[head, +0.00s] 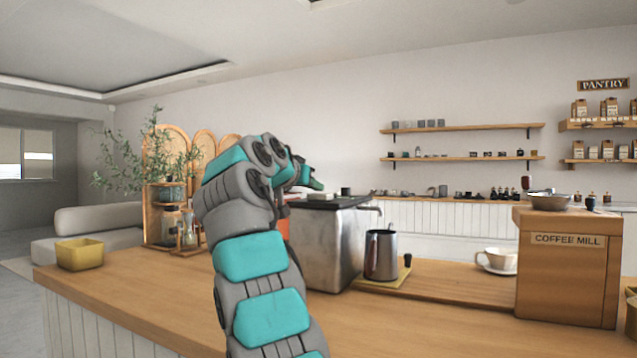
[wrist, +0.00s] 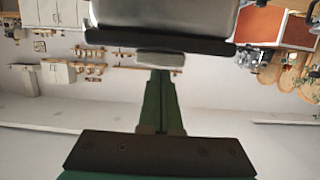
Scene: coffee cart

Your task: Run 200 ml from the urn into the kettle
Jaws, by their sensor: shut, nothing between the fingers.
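The urn (head: 325,250) is a square metal box with a black lid, on the wooden counter. A small spout (head: 370,208) sticks out at its top right. A light grey block (head: 323,197) sits on the lid; it also shows in the wrist view (wrist: 160,58). The kettle (head: 381,256) is a steel jug, upright on a yellowish board, below and just right of the spout. Its inside is hidden. My gripper (wrist: 161,73) is shut and empty, its green fingertips close to the grey block. I cannot tell whether they touch.
A coffee mill box (head: 567,270) stands at the right, with a white cup (head: 499,260) on a saucer beside it. A yellow bin (head: 80,255) is at the left. A glass carafe stand (head: 189,234) is behind my arm. The front left counter is clear.

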